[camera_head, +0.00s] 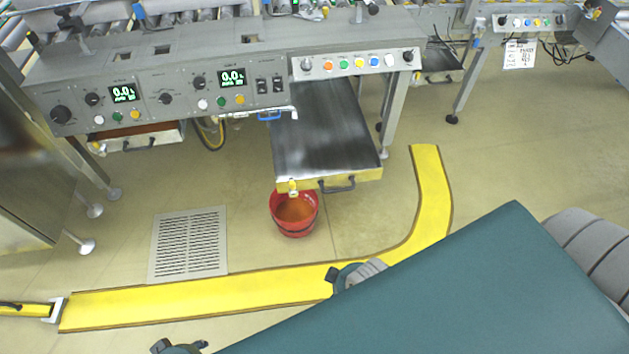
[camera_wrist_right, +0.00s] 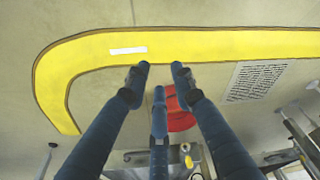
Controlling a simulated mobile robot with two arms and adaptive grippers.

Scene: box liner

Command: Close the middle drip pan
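The middle drip pan (camera_head: 325,140) is pulled far out from under the machine in the head view. Its dark tray has a yellow front edge, a black handle (camera_head: 338,186) and a small valve (camera_head: 292,187). My right gripper (camera_wrist_right: 160,75) is open and empty in the right wrist view, its three fingers apart. A teal and grey finger part (camera_head: 355,273) shows at the yellow floor strip, in front of and apart from the pan. Another finger part shows at the bottom edge; I cannot tell its arm. My large teal arm hides the lower right. No left arm shows.
A red bucket (camera_head: 295,212) with brownish liquid stands below the pan's front; it also shows in the right wrist view (camera_wrist_right: 180,110). A floor grate (camera_head: 188,244) lies left of it. Floor between pan and yellow strip (camera_head: 200,293) is mostly clear.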

